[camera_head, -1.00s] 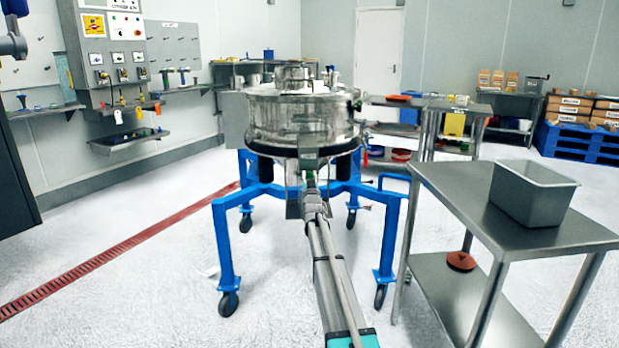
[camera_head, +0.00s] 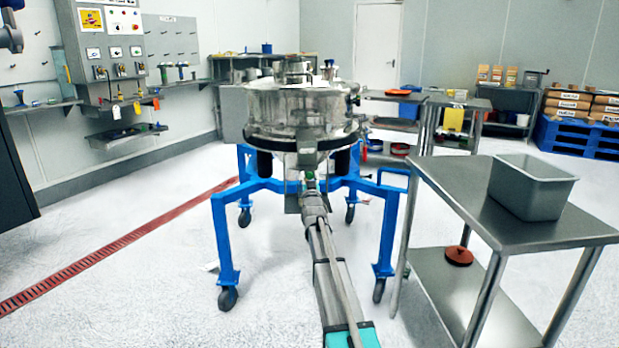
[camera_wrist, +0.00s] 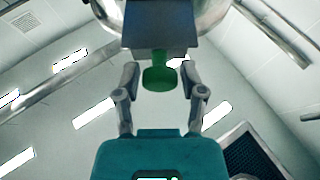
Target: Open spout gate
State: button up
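The powder sifter is a round steel drum (camera_head: 295,115) on a blue wheeled frame (camera_head: 224,240). Its steel spout (camera_head: 308,160) hangs under the drum, facing me. In the wrist view a green knob (camera_wrist: 158,78) sticks out below a grey plate (camera_wrist: 160,42) at the spout. My gripper (camera_wrist: 159,82) has its two fingers apart, one on each side of the knob. A narrow gap shows between the knob and each finger. In the head view my gripper (camera_head: 312,198) is just below the spout and covers part of it.
A steel table (camera_head: 475,185) with a grey bin (camera_head: 532,186) stands at the right. A dark red round item (camera_head: 458,256) lies on its lower shelf. A control panel (camera_head: 112,50) is on the left wall. The floor left of the frame is clear, with a red drain strip (camera_head: 110,250).

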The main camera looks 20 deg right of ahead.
jog(key=shift+o, duration=0.6)
jog(key=shift+w+d, duration=0.25)
jog(key=shift+w, duration=0.45)
jog(key=w, duration=0.1)
jog(key=w+d, duration=0.1)
jog(key=w, duration=0.2)
jog(key=shift+d, duration=0.25)
jog(key=b+v, duration=0.5)
jog(key=v, duration=0.9)
jog(key=s+a+f+n+g+y+p, duration=0.1)
jog(key=s+a+f+g+y+p, duration=0.2)
jog(key=s+a+f+g, duration=0.2)
jog(key=s+a+f+n+g+y+p, duration=0.1)
jog(key=s+a+f+g+y+p, duration=0.2)
jog(key=a, duration=0.9)
jog(key=shift+s+a+f+n+g+p, duration=0.2)
jog(key=shift+s+f+n+g+p, duration=0.3)
jog(key=shift+s+f+g, duration=0.9)
